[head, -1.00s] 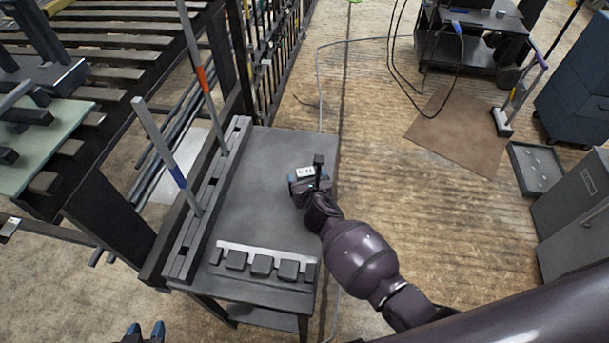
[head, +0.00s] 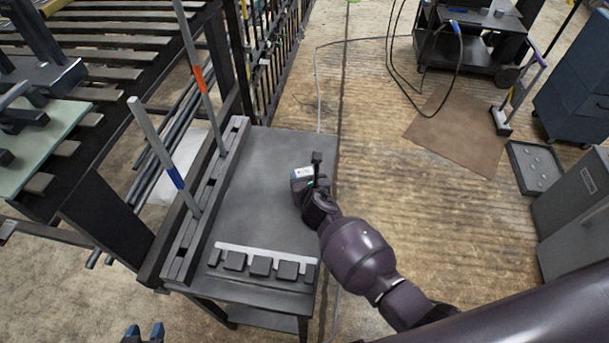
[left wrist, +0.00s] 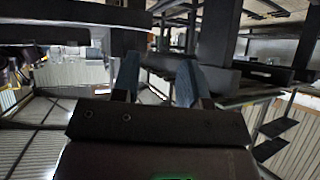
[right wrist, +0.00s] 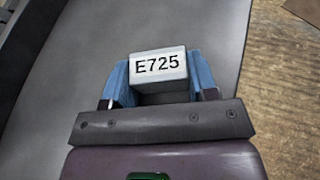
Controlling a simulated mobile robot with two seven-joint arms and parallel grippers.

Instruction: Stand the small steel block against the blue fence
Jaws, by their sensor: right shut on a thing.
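A small steel block (right wrist: 158,67) with a white face reading E725 is between the blue fingers of my right gripper (right wrist: 160,82), which is shut on it. In the head view the block (head: 302,174) is over the right part of the dark table; I cannot tell whether it touches the top. A pole with a blue band (head: 165,155) leans up from the slotted rail (head: 208,190) along the table's left side. No clearly blue fence shows apart from that band. My left gripper (head: 145,331) is at the bottom edge, off the table; its fingers (left wrist: 156,80) are apart and empty.
A second pole with an orange band (head: 202,80) rises from the rail's far part. Several dark blocks (head: 262,265) line a pale strip at the table's near edge. The middle of the tabletop (head: 262,195) is clear. A slatted rack (head: 110,40) stands to the left.

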